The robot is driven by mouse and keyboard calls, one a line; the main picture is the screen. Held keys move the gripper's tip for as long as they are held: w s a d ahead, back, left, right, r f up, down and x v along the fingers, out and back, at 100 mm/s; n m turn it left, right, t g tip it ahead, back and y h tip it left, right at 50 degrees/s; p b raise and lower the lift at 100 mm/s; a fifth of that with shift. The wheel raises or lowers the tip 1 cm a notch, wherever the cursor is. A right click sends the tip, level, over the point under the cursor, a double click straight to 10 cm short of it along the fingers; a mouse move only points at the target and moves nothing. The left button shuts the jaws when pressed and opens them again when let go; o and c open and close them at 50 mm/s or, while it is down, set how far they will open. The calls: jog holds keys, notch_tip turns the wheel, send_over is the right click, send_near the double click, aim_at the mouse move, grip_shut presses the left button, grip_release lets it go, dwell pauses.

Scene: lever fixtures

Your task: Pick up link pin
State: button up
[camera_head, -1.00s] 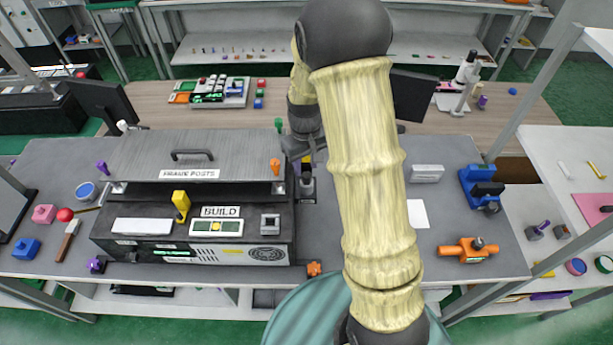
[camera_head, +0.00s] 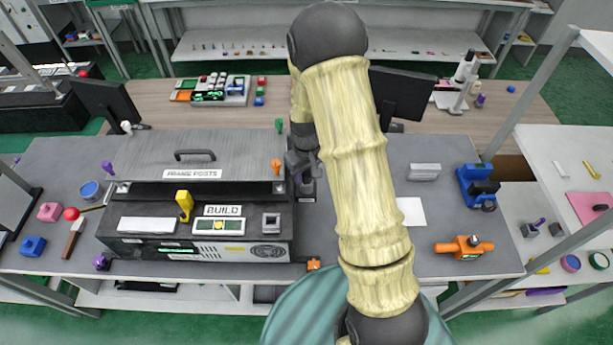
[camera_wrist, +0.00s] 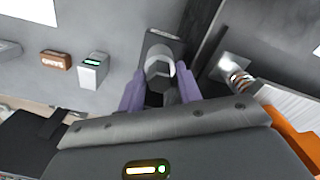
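A grey metal pin with a faceted head, which looks like the link pin (camera_wrist: 159,62), stands on a small dark plate in the wrist view. My gripper (camera_wrist: 158,84) has its two purple fingers apart, one on each side of the pin. I cannot tell whether either finger touches it. In the head view, my gripper (camera_head: 303,168) is low over the bench, just right of the dark box fixture, and mostly covers the pin.
The BUILD fixture (camera_head: 270,252) stands close on the left, with an orange lever (camera_head: 276,167) near my gripper. A white sheet (camera_head: 411,211), an orange fixture (camera_head: 463,248) and a blue fixture (camera_head: 478,185) lie to the right. Open grey bench lies between.

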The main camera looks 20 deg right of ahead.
aim_at(306, 174)
dwell(0.4)
jog(key=c, duration=0.7)
jog(key=shift+r, duration=0.1)
jog(key=shift+c, duration=0.2)
notch_tip(306, 174, up, 10)
jog(key=b, duration=0.3)
